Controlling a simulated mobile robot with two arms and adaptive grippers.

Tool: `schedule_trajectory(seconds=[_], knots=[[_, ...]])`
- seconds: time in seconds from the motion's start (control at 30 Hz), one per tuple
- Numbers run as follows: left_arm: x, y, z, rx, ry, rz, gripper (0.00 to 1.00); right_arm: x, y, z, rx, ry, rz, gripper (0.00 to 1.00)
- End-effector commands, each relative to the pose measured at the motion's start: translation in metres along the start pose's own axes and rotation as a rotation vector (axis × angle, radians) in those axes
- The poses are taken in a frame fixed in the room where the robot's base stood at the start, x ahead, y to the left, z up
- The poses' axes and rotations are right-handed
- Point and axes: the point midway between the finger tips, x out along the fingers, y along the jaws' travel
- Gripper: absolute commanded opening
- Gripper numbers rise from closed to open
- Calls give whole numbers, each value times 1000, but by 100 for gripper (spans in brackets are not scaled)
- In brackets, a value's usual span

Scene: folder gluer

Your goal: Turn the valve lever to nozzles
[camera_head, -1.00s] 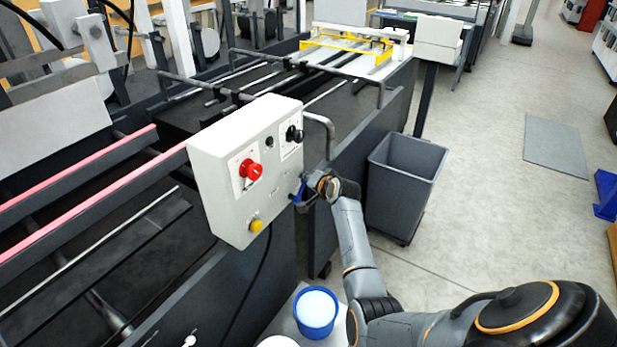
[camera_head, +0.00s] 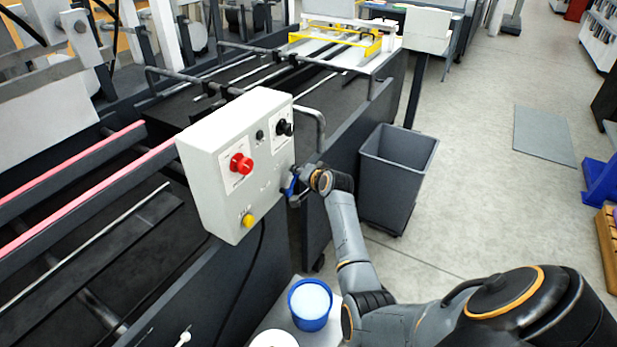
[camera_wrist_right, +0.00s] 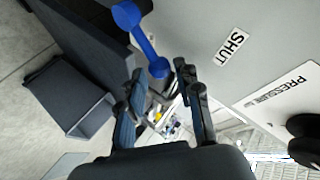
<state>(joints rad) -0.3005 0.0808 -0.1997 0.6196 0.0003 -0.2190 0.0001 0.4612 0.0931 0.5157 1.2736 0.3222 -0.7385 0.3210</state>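The valve lever is blue and sits on the lower right side of the white control box. It shows in the head view (camera_head: 291,184) and in the right wrist view (camera_wrist_right: 141,40), close to a label reading SHUT (camera_wrist_right: 232,47). My right gripper (camera_head: 301,182) is right at the lever, partly covering it in the head view. In the right wrist view my right gripper (camera_wrist_right: 164,76) has its fingers apart, with the lever's near end just beyond and between the tips. I cannot tell whether they touch. My left gripper is not in view.
The control box (camera_head: 215,190) has a red button (camera_head: 241,163), a yellow button (camera_head: 248,220) and a black knob (camera_head: 284,128). A grey bin (camera_head: 397,175) stands behind my right arm. A blue-rimmed tub (camera_head: 310,303) is below. Open floor lies to the right.

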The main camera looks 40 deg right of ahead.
Motion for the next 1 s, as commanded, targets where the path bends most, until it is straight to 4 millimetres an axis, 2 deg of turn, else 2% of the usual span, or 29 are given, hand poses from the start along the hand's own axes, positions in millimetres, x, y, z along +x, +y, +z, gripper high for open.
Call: schedule_trajectory(seconds=[0.6, 0.8, 1.0], knots=[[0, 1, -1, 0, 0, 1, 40, -95, 0, 2, 0, -3, 1, 34], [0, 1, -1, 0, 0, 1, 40, -108, 0, 2, 0, -5, 1, 34], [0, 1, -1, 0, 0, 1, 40, -109, 0, 2, 0, -5, 1, 34]])
